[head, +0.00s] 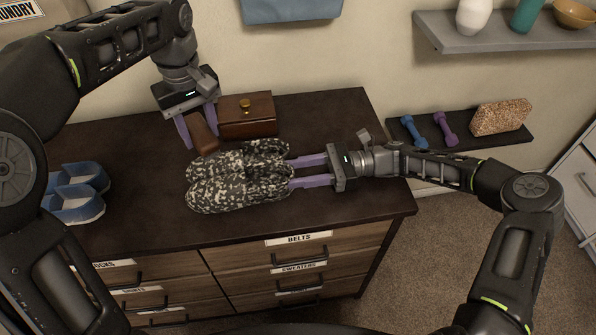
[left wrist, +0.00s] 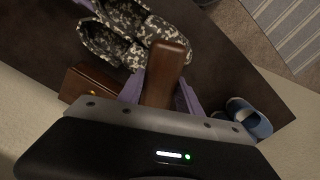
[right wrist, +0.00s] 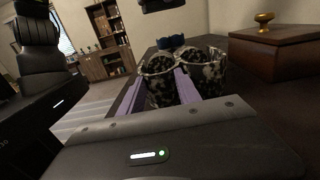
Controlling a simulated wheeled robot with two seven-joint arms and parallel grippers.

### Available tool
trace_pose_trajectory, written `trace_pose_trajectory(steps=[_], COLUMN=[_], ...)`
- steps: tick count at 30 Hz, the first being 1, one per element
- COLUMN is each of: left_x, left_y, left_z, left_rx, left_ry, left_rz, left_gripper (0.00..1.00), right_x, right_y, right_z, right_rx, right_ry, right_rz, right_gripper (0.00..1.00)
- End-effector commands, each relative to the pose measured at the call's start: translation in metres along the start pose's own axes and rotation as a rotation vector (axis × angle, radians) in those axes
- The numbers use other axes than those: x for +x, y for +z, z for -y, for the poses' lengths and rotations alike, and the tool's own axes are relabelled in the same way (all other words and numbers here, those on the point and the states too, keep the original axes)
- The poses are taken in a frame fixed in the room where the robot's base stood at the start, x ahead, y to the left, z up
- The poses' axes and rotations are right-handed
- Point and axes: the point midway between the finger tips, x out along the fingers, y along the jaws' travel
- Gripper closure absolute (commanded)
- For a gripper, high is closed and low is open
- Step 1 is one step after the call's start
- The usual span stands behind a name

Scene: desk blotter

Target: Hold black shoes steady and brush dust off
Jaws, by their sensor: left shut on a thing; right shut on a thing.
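The black shoes (head: 238,190) lie side by side on the dresser top, thickly mottled with pale dust. They also show in the left wrist view (left wrist: 112,45) and the right wrist view (right wrist: 160,88). My right gripper (head: 291,173) is shut on the shoes at their right end; exactly where its fingers press is unclear. My left gripper (head: 197,133) is shut on a brown wooden brush (head: 202,134), just behind the shoes' left part. The brush's wooden body shows between the purple fingers in the left wrist view (left wrist: 165,70). Its bristles are hidden, and I cannot tell whether it touches the shoes.
A brown wooden box (head: 248,116) stands behind the shoes, close to the brush. Blue slippers (head: 77,192) lie at the left of the dresser top (head: 140,210). Dumbbells (head: 446,131) rest on a low shelf at the right. The dresser's front strip is clear.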

Motion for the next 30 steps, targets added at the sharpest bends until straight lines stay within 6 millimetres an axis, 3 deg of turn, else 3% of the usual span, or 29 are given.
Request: trace_pose_trajectory(steps=[30], left_x=[0.026], left_y=[0.000], left_z=[0.000], left_rx=[0.000], left_ry=[0.000], left_rz=[0.001], left_gripper=[0.91], right_x=[0.000], right_y=[0.000], right_z=[0.000], right_rx=[0.000], right_ry=[-0.001], right_rz=[0.000], right_gripper=[1.00])
